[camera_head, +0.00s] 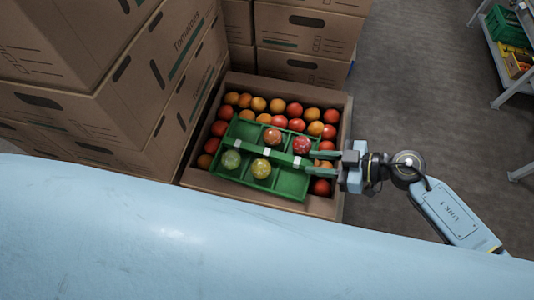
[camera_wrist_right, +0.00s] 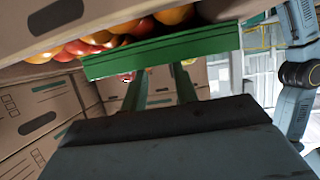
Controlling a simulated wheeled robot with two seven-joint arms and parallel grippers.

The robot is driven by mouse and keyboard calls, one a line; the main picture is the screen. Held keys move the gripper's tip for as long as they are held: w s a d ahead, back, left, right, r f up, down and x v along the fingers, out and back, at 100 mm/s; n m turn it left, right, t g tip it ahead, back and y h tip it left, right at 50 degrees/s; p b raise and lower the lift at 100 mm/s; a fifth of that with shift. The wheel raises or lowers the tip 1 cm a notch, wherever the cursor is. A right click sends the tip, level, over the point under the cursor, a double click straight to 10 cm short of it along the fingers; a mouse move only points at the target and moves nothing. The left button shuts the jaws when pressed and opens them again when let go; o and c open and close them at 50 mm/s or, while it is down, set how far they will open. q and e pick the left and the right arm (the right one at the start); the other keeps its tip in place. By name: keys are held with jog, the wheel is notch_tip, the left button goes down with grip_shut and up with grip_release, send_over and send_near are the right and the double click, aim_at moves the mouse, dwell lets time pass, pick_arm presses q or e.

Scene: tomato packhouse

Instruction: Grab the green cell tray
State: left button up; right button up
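The green cell tray (camera_head: 290,184) lies tilted on top of the fruit in an open cardboard box. My left gripper is out of view.
The cardboard box (camera_head: 325,206) is full of red and orange tomatoes. Stacked cartons (camera_head: 150,95) stand close on the left, and more cartons (camera_head: 310,30) stand behind. A shelf with a green crate (camera_head: 508,27) is at the far right. The floor (camera_head: 430,100) between is clear.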

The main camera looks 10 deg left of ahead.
aim_at(296, 160)
jog(key=x, duration=0.5)
jog(key=shift+a+b, duration=0.15)
jog(key=shift+b, duration=0.2)
jog(key=shift+c, duration=0.3)
jog(key=shift+r, duration=0.1)
grip_shut()
